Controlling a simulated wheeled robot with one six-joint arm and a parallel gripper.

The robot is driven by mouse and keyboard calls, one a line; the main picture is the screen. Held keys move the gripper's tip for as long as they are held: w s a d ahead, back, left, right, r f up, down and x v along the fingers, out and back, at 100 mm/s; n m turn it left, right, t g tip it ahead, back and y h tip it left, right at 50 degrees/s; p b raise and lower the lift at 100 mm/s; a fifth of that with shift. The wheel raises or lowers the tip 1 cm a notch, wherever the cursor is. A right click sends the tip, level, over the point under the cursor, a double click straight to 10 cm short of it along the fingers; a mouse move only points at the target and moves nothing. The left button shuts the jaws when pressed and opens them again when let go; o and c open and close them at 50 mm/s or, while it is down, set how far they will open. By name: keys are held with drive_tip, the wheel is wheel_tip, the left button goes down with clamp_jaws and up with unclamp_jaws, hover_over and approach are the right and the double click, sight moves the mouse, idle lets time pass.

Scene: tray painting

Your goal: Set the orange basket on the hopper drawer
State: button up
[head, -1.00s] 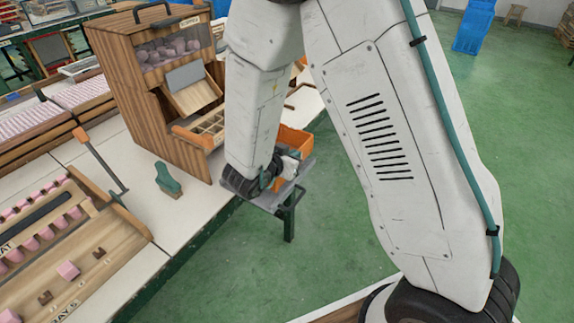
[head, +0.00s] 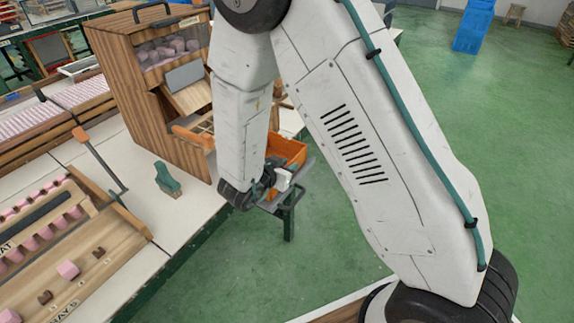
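The orange basket (head: 287,150) is at the table's far right edge, over a small grey stand (head: 303,178), partly hidden behind my arm. My gripper (head: 278,180) is at the basket's near side, pointing at it and overlapping it in the picture. Its fingers are small and partly covered, so I cannot tell whether they are shut on the basket's wall. The hopper (head: 150,100) is a striped wooden cabinet with pink pieces behind its window. Its drawer (head: 197,135) sticks out low on its right side, with an orange front; my arm hides its right part.
A wooden tray board (head: 110,245) with pink pieces lies at lower left. An orange-topped post (head: 95,155) rises between them. Green floor lies open to the right.

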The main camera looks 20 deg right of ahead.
drive_tip(key=shift+a+r, duration=0.1)
drive_tip(key=shift+r, duration=0.1)
drive_tip(key=v, duration=1.2)
drive_tip(key=w+a+r+n+t+y, duration=0.2)
drive_tip(key=w+a+r+y, duration=0.1)
drive_tip(key=w+r+y, duration=0.5)
drive_tip(key=s+a+r+n+g+y, duration=0.1)
drive_tip(key=s+r+n+y, duration=0.45)
drive_tip(key=r+y, duration=0.2)
drive_tip(key=s+d+r+n+g+h, duration=0.1)
drive_tip(key=s+d+g, duration=0.1)
drive_tip(key=s+d, duration=0.3)
drive_tip(key=s+d+r+n+g+h, duration=0.1)
drive_tip(key=s+d, duration=0.5)
drive_tip(key=s, duration=0.6)
drive_tip(key=s+d+r+n+g+h, duration=0.1)
drive_tip(key=s+d+r+g+h, duration=0.1)
drive_tip(key=s, duration=0.7)
drive_tip(key=d+r+g, duration=0.1)
drive_tip(key=d+g, duration=0.1)
drive_tip(key=d, duration=0.1)
drive_tip(key=shift+d+g, duration=0.3)
drive_tip(key=shift+g, duration=0.1)
drive_tip(key=shift+h, duration=0.25)
drive_tip(key=shift+c, duration=0.4)
